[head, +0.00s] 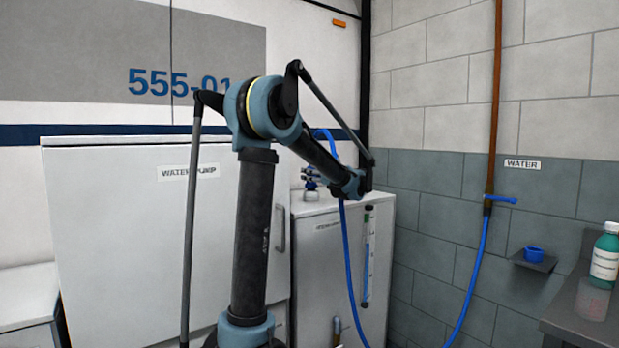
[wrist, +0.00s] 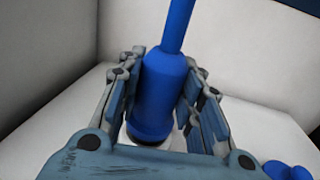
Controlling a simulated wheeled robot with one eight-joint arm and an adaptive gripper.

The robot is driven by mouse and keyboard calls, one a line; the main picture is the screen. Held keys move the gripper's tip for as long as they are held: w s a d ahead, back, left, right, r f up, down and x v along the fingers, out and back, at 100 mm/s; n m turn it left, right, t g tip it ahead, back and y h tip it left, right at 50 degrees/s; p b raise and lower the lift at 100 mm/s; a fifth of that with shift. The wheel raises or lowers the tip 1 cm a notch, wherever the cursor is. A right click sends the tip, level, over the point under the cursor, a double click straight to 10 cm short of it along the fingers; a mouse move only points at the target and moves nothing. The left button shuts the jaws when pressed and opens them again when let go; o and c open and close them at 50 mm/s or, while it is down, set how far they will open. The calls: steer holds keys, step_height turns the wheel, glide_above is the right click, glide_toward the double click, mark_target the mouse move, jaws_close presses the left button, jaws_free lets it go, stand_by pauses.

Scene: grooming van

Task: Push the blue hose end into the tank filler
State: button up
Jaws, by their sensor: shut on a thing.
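My gripper (head: 311,178) is over the top of the white water tank (head: 328,262) in the head view. In the wrist view its fingers (wrist: 162,78) are shut on both sides of the blue hose end (wrist: 166,95). The hose end stands roughly upright, with a dark ring at its lower end. A pale rim (wrist: 123,136) shows beside that ring, probably the tank filler, mostly hidden by the hose end and gripper. I cannot tell whether the hose end is inside it. The blue hose (head: 348,250) loops over and hangs down the tank's front.
A white water pump cabinet (head: 110,230) stands left of the tank. A wall with a water pipe (head: 494,90) and blue tap lever (head: 500,199) is at right. A small shelf holds a blue ring (head: 533,254). A bottle (head: 605,255) stands on the counter. A blue part (wrist: 287,171) shows lower right.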

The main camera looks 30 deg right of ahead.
steer(key=shift+f, duration=0.65)
stand_by(0.7)
steer(key=o, duration=1.3)
steer(key=shift+c, duration=0.2)
steer(key=v, duration=1.1)
steer(key=shift+s+d, duration=0.2)
steer(key=shift+s, duration=0.15)
steer(key=shift+s, duration=0.15)
